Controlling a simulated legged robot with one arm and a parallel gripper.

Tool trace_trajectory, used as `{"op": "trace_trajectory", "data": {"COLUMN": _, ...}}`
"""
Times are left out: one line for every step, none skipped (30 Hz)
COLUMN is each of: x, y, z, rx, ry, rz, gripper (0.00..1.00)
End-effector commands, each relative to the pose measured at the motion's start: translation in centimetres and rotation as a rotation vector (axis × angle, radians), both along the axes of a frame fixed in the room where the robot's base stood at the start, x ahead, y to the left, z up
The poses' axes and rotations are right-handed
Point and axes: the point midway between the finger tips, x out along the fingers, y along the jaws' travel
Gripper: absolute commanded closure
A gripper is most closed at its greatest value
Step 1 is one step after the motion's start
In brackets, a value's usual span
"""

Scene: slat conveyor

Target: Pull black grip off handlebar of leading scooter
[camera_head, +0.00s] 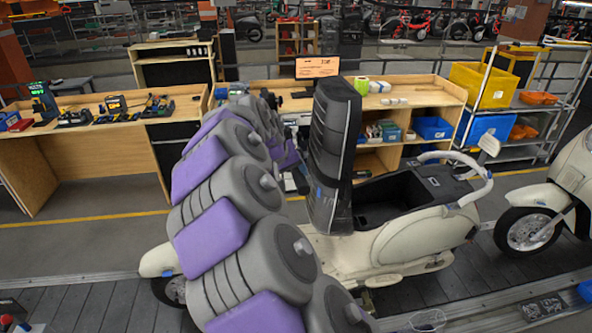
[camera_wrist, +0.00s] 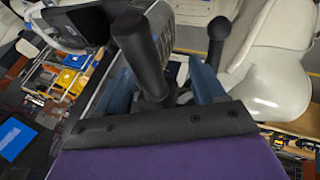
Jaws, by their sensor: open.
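A cream scooter (camera_head: 345,250) stands on the slat conveyor, front wheel at lower left. Its black seat (camera_head: 332,145) is raised upright. My arm hides its handlebar in the head view. In the wrist view a black cylindrical grip (camera_wrist: 145,50) stands close up, slightly tilted, between the two blue fingers of my gripper (camera_wrist: 161,68). The gripper is open; the grip is nearer the left finger, and I cannot tell whether they touch. A thin black ball-ended lever (camera_wrist: 220,32) shows right of the grip. My gripper is hidden in the head view.
A second cream scooter (camera_head: 562,190) stands at the right edge. Behind the conveyor are a wooden workbench with tools (camera_head: 100,130), a bench with blue bins (camera_head: 432,127), and a rack with a yellow bin (camera_head: 482,86). Conveyor slats (camera_head: 80,305) at lower left are bare.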

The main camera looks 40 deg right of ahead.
Motion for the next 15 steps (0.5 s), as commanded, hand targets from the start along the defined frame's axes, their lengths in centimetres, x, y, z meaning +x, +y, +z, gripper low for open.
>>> {"op": "trace_trajectory", "data": {"x": 0.0, "y": -0.2, "z": -0.2, "rx": 0.008, "ry": 0.000, "rz": -0.002, "gripper": 0.36}}
{"op": "trace_trajectory", "data": {"x": 0.0, "y": -0.5, "z": -0.2, "rx": 0.010, "ry": 0.001, "rz": -0.002, "gripper": 0.36}}
{"op": "trace_trajectory", "data": {"x": -0.1, "y": -0.8, "z": -0.4, "rx": 0.014, "ry": 0.001, "rz": -0.003, "gripper": 0.28}}
{"op": "trace_trajectory", "data": {"x": -0.1, "y": -1.1, "z": -0.4, "rx": 0.017, "ry": 0.002, "rz": -0.003, "gripper": 0.31}}
{"op": "trace_trajectory", "data": {"x": -0.1, "y": -1.2, "z": -0.5, "rx": 0.018, "ry": 0.002, "rz": -0.004, "gripper": 0.34}}
{"op": "trace_trajectory", "data": {"x": -0.1, "y": -1.4, "z": -0.6, "rx": 0.020, "ry": 0.002, "rz": -0.003, "gripper": 0.38}}
{"op": "trace_trajectory", "data": {"x": -0.1, "y": -1.6, "z": -0.6, "rx": 0.022, "ry": 0.002, "rz": -0.003, "gripper": 0.41}}
{"op": "trace_trajectory", "data": {"x": -0.1, "y": -1.8, "z": -0.7, "rx": 0.023, "ry": 0.002, "rz": -0.004, "gripper": 0.44}}
{"op": "trace_trajectory", "data": {"x": -0.1, "y": -1.9, "z": -0.8, "rx": 0.024, "ry": 0.004, "rz": -0.005, "gripper": 0.47}}
{"op": "trace_trajectory", "data": {"x": 0.0, "y": -1.9, "z": -0.8, "rx": 0.024, "ry": 0.004, "rz": -0.004, "gripper": 0.50}}
{"op": "trace_trajectory", "data": {"x": 0.0, "y": -1.9, "z": -0.8, "rx": 0.024, "ry": 0.004, "rz": -0.004, "gripper": 0.53}}
{"op": "trace_trajectory", "data": {"x": 0.0, "y": -1.9, "z": -0.8, "rx": 0.023, "ry": 0.004, "rz": -0.004, "gripper": 0.57}}
{"op": "trace_trajectory", "data": {"x": 0.0, "y": -1.8, "z": -0.7, "rx": 0.023, "ry": 0.004, "rz": -0.004, "gripper": 0.60}}
{"op": "trace_trajectory", "data": {"x": 0.0, "y": -1.6, "z": -0.7, "rx": 0.021, "ry": 0.003, "rz": -0.004, "gripper": 0.63}}
{"op": "trace_trajectory", "data": {"x": 0.0, "y": -1.3, "z": -0.5, "rx": 0.018, "ry": 0.003, "rz": -0.003, "gripper": 0.67}}
